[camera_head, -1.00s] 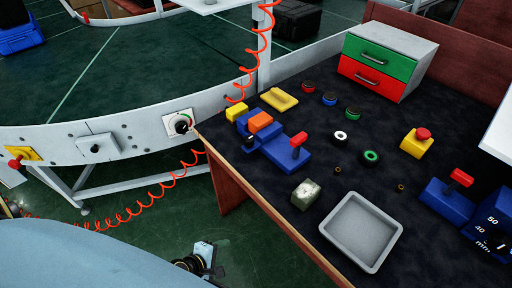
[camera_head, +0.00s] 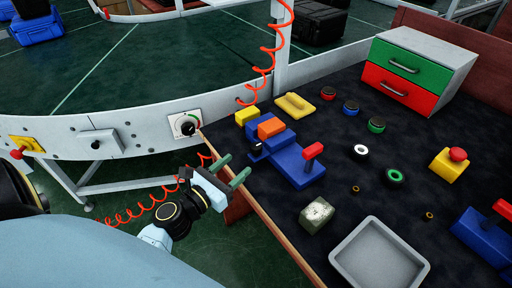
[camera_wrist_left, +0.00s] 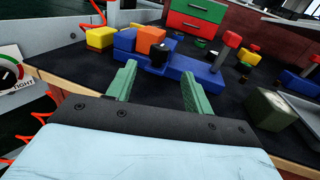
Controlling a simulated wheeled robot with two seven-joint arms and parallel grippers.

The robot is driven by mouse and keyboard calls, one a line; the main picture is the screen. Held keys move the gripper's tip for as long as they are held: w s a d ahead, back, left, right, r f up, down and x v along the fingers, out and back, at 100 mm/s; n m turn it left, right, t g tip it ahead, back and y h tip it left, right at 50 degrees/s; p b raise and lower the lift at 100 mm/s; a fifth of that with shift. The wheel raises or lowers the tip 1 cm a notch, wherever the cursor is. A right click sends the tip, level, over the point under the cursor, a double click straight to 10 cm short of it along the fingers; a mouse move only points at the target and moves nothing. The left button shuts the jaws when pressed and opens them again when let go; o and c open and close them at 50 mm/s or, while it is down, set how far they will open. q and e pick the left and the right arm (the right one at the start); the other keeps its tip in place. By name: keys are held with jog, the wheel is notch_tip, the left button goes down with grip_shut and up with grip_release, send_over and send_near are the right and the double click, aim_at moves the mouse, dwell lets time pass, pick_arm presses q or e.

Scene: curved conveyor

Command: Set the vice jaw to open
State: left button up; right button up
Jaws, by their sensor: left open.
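The blue vice (camera_head: 296,167) sits near the left edge of the dark bench top, with an orange block (camera_head: 271,127) at its upper part. It has a red-topped lever (camera_head: 313,151) and a black knob (camera_head: 256,150) on its near left side. The vice (camera_wrist_left: 200,72) also shows ahead in the left wrist view, with the black knob (camera_wrist_left: 159,54). My left gripper (camera_head: 238,168) is open and empty, its green fingers pointing towards the vice, just short of the knob. The fingers (camera_wrist_left: 158,80) stand apart in the left wrist view. My right gripper is not in view.
A yellow block (camera_head: 247,116) stands beside the vice. A grey-green block (camera_head: 317,215) and a grey tray (camera_head: 345,262) lie nearer. Several rings and buttons are to the right, with a drawer box (camera_head: 440,60) behind. The bench's wooden edge (camera_head: 270,232) is close to my gripper.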

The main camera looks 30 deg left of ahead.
aim_at(253, 152)
pick_arm(q)
jog(key=w, duration=0.6)
jog(key=w+d, duration=0.1)
jog(key=w, duration=0.2)
jog(key=shift+w+d, duration=0.1)
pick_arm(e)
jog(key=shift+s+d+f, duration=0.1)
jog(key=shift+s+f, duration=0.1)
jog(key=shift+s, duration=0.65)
pick_arm(q)
jog(key=shift+c, duration=0.4)
grip_shut()
